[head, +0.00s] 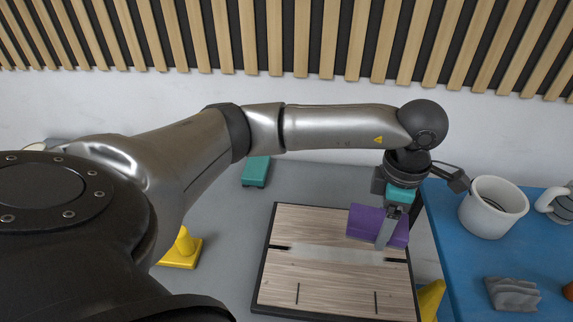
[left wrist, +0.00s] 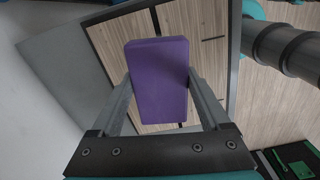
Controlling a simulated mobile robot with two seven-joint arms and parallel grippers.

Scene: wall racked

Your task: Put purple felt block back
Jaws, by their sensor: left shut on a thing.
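The purple felt block (head: 366,222) is at the upper right of a wood-grain board with a dark rim (head: 320,285). My left gripper (head: 385,240) comes down over the block from above and is shut on it. In the left wrist view the purple block (left wrist: 158,80) sits between the two fingers of my left gripper (left wrist: 160,95), with the board (left wrist: 210,40) behind it. I cannot tell whether the block touches the board. The board has dark slots and lines on it. My right gripper is not in view.
A blue surface (head: 455,270) at the right bears a white mug (head: 490,210) and a grey wavy block (head: 512,293). A yellow thing (head: 182,250) and a teal block (head: 256,171) are on the grey table (head: 225,240). Another yellow thing (head: 431,298) stands right of the board.

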